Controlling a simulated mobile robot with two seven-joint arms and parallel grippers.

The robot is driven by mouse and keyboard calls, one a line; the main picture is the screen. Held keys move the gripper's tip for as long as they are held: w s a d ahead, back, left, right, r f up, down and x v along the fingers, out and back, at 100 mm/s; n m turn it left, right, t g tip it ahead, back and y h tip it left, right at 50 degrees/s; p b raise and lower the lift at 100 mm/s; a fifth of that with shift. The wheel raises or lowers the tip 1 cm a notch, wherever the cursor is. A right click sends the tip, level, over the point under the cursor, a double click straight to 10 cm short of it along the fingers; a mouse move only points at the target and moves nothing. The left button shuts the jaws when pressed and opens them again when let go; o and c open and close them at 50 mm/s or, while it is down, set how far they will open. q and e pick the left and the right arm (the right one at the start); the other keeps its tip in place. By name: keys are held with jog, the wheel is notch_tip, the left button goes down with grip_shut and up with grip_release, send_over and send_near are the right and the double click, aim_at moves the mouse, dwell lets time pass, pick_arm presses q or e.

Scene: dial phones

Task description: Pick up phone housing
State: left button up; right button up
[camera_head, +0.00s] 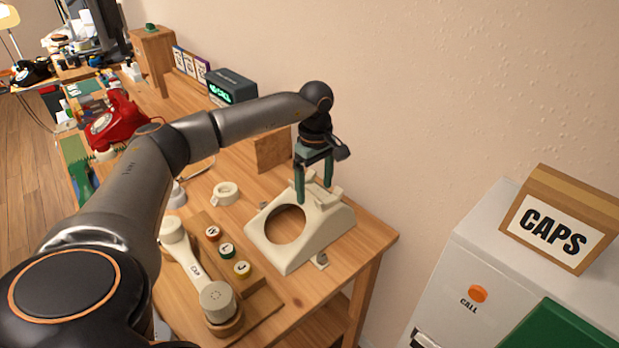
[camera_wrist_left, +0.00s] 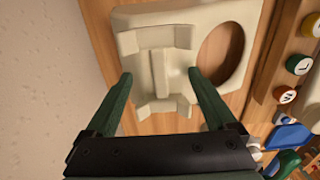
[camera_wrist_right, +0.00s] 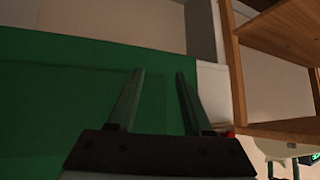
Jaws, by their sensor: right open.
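The cream phone housing (camera_head: 328,220), with a round hole in its sloped face, stands on the wooden table near its right end. My left gripper (camera_head: 314,186) points down over the housing's cradle end. In the left wrist view its fingers (camera_wrist_left: 160,73) are spread, one on each side of the cradle's middle ridge (camera_wrist_left: 160,72); the housing (camera_wrist_left: 215,15) lies below them. Whether the fingertips touch it I cannot tell. My right gripper (camera_wrist_right: 153,75) is open and empty in the right wrist view, in front of a green surface; it does not show in the head view.
A red phone (camera_head: 117,125) stands farther left. A white cabinet with a CAPS box (camera_head: 556,222) is at right.

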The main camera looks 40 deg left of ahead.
pick_arm(q)
grip_shut()
dwell(0.5)
